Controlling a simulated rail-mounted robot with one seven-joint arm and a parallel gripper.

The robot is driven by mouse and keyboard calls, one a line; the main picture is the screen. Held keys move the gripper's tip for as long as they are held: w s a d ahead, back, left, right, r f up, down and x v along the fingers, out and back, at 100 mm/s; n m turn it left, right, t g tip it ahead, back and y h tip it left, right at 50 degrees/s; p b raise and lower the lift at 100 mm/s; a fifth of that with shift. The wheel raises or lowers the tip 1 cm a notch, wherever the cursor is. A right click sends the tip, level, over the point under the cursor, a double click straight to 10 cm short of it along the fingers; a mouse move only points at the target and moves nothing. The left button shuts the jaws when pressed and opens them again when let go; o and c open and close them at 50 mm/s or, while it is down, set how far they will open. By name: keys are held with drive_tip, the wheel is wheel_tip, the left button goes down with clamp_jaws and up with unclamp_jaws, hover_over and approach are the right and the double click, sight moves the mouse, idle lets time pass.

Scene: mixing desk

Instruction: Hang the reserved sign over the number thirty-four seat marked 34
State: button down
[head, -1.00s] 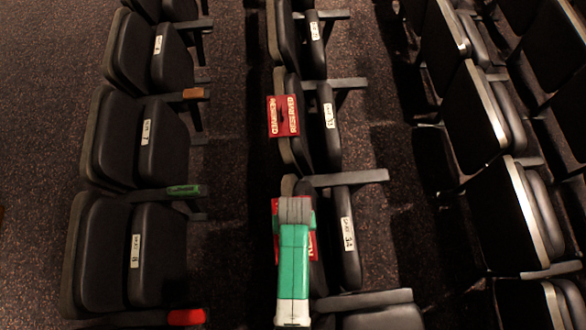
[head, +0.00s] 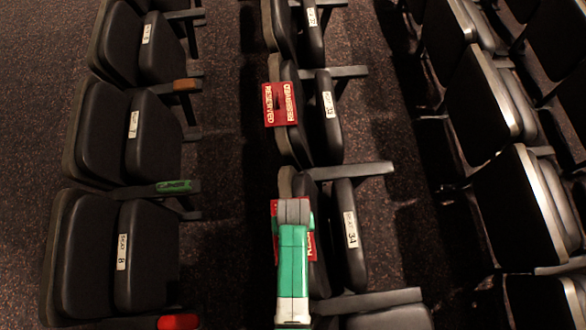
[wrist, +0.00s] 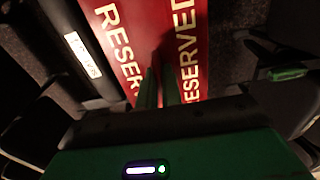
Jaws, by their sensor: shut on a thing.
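My gripper (head: 293,212) is shut on a red reserved sign (head: 311,247), which is partly hidden beneath it in the head view. In the wrist view the fingers (wrist: 160,88) are between two red faces of the sign (wrist: 190,45) lettered RESERVED. The seat marked 34 (head: 351,229) is just right of the gripper, with its white label showing. The sign is over or beside this seat's backrest; I cannot tell whether it touches. A white seat label (wrist: 82,54) also shows left of the sign in the wrist view.
Another red reserved sign (head: 281,104) hangs on the backrest of the seat behind, labelled 33. Armrests (head: 350,171) stick out between the seats. A seat row with label 8 (head: 122,252) stands left, and more dark seats (head: 510,205) stand right. Carpeted aisles separate the rows.

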drive_tip(key=shift+f+b, duration=1.55)
drive_tip(key=shift+f, duration=1.1)
drive_tip(key=c, duration=1.5)
unclamp_jaws()
wheel_tip(320, 180, up, 8)
drive_tip(key=shift+f+p, duration=0.1)
drive_tip(key=shift+p, duration=0.65)
